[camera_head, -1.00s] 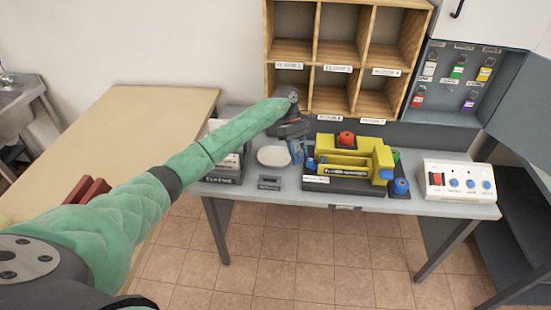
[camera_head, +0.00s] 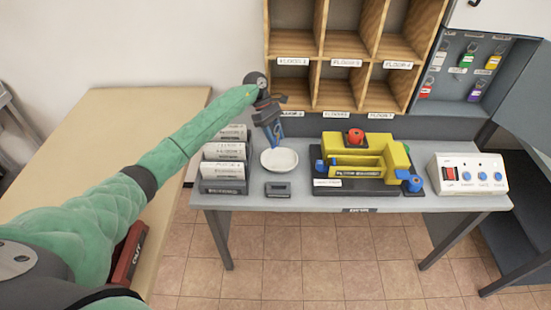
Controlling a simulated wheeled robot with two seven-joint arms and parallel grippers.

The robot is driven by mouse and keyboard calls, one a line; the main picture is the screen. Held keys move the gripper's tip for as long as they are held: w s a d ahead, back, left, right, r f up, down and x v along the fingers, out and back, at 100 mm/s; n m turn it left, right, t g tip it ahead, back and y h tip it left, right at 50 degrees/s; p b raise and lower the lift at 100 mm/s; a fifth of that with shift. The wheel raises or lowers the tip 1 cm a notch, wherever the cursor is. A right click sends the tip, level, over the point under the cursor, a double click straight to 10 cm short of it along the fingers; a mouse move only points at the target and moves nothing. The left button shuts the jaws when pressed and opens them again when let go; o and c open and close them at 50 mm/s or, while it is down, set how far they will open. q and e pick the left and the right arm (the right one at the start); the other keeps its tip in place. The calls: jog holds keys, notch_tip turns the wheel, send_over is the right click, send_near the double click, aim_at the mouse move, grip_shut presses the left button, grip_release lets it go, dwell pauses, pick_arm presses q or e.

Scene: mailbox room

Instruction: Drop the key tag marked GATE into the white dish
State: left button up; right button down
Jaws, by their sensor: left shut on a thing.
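The white dish (camera_head: 279,164) stands on the grey table, between the file rack and the yellow device. My left gripper (camera_head: 272,122) points down at the back edge of the dish. It is shut on a blue piece (camera_head: 277,132) that looks like a key tag; its marking is too small to read. The blue piece hangs at or just above the dish's back rim; I cannot tell whether it touches. The dish looks empty. My right gripper is out of view.
A file rack (camera_head: 223,187) stands left of the dish and a small grey box (camera_head: 278,190) in front. The yellow device (camera_head: 372,158) and white button box (camera_head: 466,175) are to the right. Wooden pigeonholes (camera_head: 345,45) rise behind. Several tags hang in the open key cabinet (camera_head: 483,75).

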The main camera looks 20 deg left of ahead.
pick_arm(q)
jog(key=shift+s+d+f, duration=0.2)
jog(key=shift+d, duration=0.05)
jog(key=shift+d+f, duration=0.1)
jog(key=shift+f, duration=0.25)
jog(key=f, duration=0.3)
jog(key=shift+w+a, duration=0.15)
jog(key=shift+a, duration=0.15)
jog(key=shift+f, duration=0.25)
jog(key=shift+d+f+p, duration=0.1)
jog(key=shift+d+p, duration=0.05)
jog(key=shift+p, duration=0.15)
jog(key=shift+f, duration=0.15)
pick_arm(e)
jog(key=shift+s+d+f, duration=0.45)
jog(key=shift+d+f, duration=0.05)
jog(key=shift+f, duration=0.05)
pick_arm(q)
jog(key=o, duration=1.4)
jog(key=shift+c, duration=0.2)
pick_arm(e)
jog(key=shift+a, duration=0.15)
